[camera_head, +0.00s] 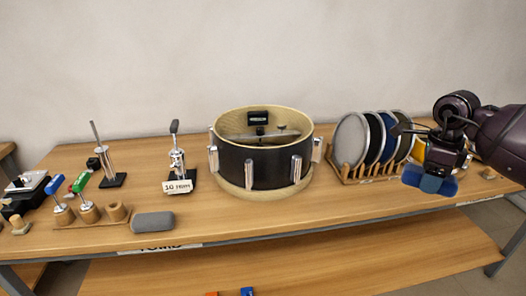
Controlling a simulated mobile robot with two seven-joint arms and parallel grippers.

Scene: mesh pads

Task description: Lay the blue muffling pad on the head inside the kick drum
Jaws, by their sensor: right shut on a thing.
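The kick drum (262,166) stands on a round wooden base in the middle of the table, with a dark shell, silver lugs and a pale wooden rim. It is open at the top; its near wall hides most of the head inside. My right gripper (433,172) is at the right, beyond the rack of discs and apart from the drum. It is shut on a small blue piece, which looks like the blue muffling pad (432,184), held at the table's right part. Its full shape is partly hidden. My left gripper is not in view.
A wooden rack (366,177) holds several upright round discs between drum and right gripper. A black box and a bar show inside the drum. Left are a labelled pedal stand (178,176), tools in wooden holders and a grey pad (153,222). The front table strip is mostly clear.

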